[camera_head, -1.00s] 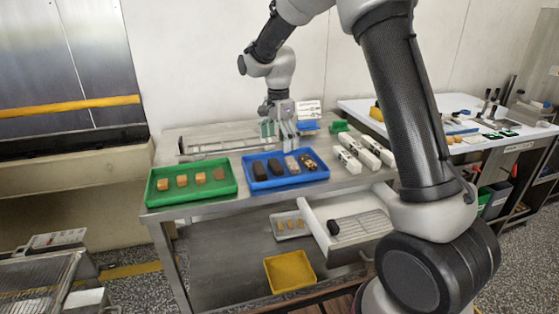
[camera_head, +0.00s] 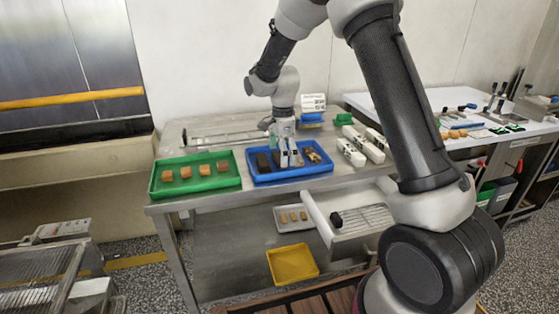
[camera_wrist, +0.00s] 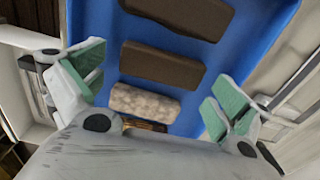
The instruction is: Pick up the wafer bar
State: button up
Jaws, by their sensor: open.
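The blue tray (camera_head: 262,178) holds several bars in a row: two dark brown bars, a pale speckled bar and a dark bar with light markings (camera_head: 313,154). Which one is called the wafer bar I cannot tell for certain. In the wrist view the pale speckled bar (camera_wrist: 145,103) lies between my gripper's green-padded fingers, with gaps on both sides. The dark brown bars (camera_wrist: 160,65) lie beyond it, and another bar is mostly hidden by the gripper body. My gripper (camera_head: 287,160) is open and empty, low over the tray.
A green tray (camera_head: 160,195) with several tan pieces stands left of the blue tray. Below are a yellow tray (camera_head: 292,264) and a pulled-out white drawer (camera_head: 319,221). The tray's wall (camera_wrist: 285,15) is close to the right finger.

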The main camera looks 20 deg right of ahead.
jog(key=c, duration=0.9)
jog(key=shift+o, duration=0.2)
jog(key=shift+r, duration=0.1)
